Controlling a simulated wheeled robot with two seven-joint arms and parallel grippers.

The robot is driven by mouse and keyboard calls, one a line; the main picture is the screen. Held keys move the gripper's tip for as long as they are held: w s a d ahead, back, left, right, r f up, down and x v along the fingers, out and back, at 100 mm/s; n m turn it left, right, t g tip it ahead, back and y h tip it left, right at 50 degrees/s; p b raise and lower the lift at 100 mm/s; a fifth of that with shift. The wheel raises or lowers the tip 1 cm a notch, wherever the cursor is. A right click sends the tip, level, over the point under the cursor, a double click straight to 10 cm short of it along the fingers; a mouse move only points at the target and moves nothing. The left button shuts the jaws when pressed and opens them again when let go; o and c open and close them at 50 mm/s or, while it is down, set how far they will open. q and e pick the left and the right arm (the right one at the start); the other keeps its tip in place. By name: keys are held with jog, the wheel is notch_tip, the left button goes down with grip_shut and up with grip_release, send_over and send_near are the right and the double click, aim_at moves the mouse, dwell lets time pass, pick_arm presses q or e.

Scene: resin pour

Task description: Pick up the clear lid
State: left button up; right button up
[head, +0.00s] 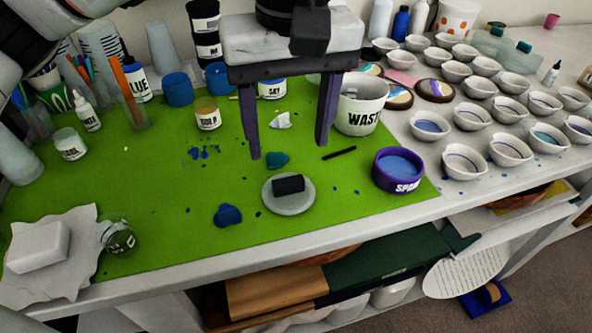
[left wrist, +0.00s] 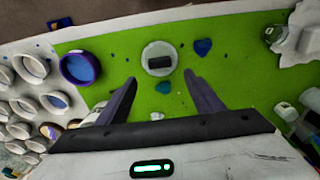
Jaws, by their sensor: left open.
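The clear lid (head: 277,206) is a pale round disc with a black block-shaped handle on top. It lies flat on the green mat near the front edge, and it also shows in the left wrist view (left wrist: 151,71). My left gripper (head: 288,150) is open and empty, its two dark fingers pointing down above the mat. In the head view it appears behind the lid. In the left wrist view the lid lies just beyond and between the fingertips (left wrist: 160,78), apart from them. My right gripper is not in view.
A purple-rimmed SPARE pot (head: 399,170) stands right of the lid, and a WASTE bucket (head: 361,104) stands close to the right finger. A blue blob (head: 228,215) and a teal blob (head: 277,160) lie near the lid. Many small white cups fill the right side.

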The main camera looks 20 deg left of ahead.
aim_at(288, 181)
pick_arm(q)
notch_tip(288, 181, down, 4)
jog(key=shift+s+a+r, duration=0.1)
jog(key=shift+a, duration=0.05)
jog(key=f, duration=0.5)
jog(key=shift+w+f, duration=0.1)
jog(key=shift+w, duration=0.2)
jog(key=c, duration=1.1)
